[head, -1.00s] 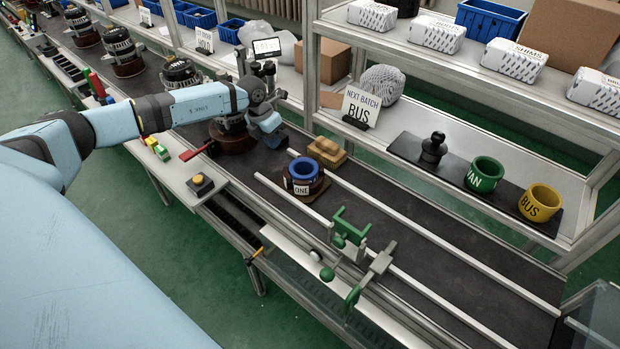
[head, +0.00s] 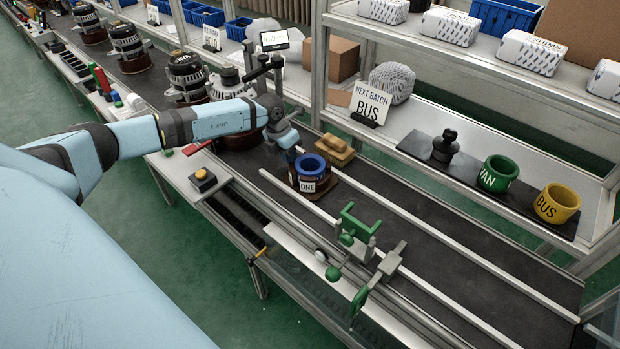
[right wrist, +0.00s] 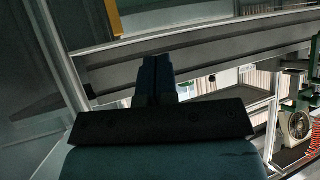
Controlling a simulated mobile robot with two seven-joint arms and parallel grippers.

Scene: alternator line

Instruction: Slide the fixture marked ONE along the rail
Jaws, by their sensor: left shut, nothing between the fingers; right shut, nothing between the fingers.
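The fixture marked ONE (head: 308,186) is a dark brown base with a blue ring on top and a white label. It sits at the far-left end of the two pale rails (head: 455,228), near the rails' start. My left gripper (head: 292,154) is shut and empty, close behind the fixture on its left side. I cannot tell whether its fingertips touch the fixture. My right gripper (right wrist: 154,75) shows in the right wrist view, shut and empty, away from the fixture.
A green clamp (head: 357,225) stands by the near rail, further along. A tan block (head: 336,150) lies beside the fixture. The shelf holds a green VAN ring (head: 497,174) and yellow BUS ring (head: 557,203). The belt between the rails is clear further right.

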